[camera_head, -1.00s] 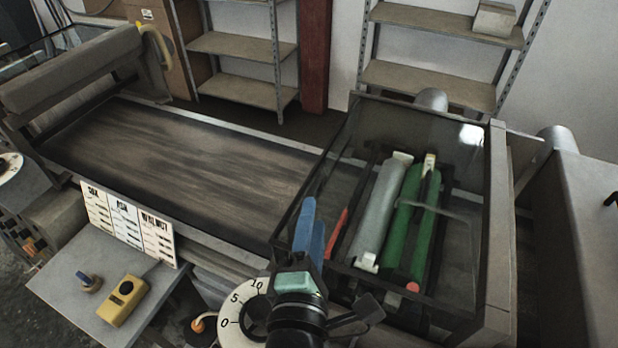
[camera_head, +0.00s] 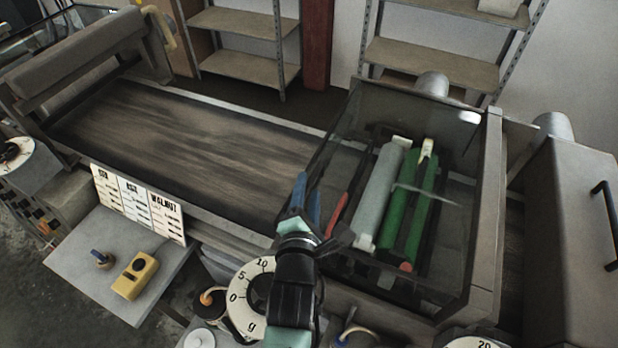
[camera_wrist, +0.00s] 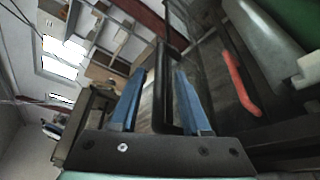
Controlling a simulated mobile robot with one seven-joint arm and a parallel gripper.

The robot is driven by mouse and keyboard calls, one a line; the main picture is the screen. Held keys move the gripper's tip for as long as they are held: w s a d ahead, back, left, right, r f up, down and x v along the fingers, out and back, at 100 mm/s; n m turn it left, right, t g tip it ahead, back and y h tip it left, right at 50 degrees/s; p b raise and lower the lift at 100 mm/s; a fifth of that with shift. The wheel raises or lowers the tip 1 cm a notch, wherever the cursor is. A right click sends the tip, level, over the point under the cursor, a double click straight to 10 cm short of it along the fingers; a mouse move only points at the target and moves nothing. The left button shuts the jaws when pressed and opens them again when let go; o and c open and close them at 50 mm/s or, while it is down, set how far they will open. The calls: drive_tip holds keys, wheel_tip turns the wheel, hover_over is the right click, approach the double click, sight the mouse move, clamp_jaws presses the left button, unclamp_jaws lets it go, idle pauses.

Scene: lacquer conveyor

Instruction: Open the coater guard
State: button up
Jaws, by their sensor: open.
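The coater guard (camera_head: 455,255) is a clear, dark-framed box over the rollers at the right end of the conveyor; it looks shut. A grey roller (camera_head: 380,195) and a green roller (camera_head: 408,215) show through it. My gripper (camera_head: 307,200) is at the guard's left side, its blue fingers apart. In the wrist view, a black bar (camera_wrist: 161,80), seemingly a handle or edge of the guard, runs between the open fingers (camera_wrist: 158,98). I cannot tell whether either finger touches it. A red bar (camera_wrist: 240,82) lies to the right of the fingers.
The dark conveyor bed (camera_head: 180,135) stretches left. A numbered dial (camera_head: 240,298) is below my gripper. A side table (camera_head: 115,255) holds a yellow control box (camera_head: 135,275), with a label board (camera_head: 138,203) behind it. Shelves (camera_head: 245,65) stand at the back.

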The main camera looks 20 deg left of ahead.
drive_tip(key=shift+x, duration=1.2)
clamp_jaws()
idle(0.6)
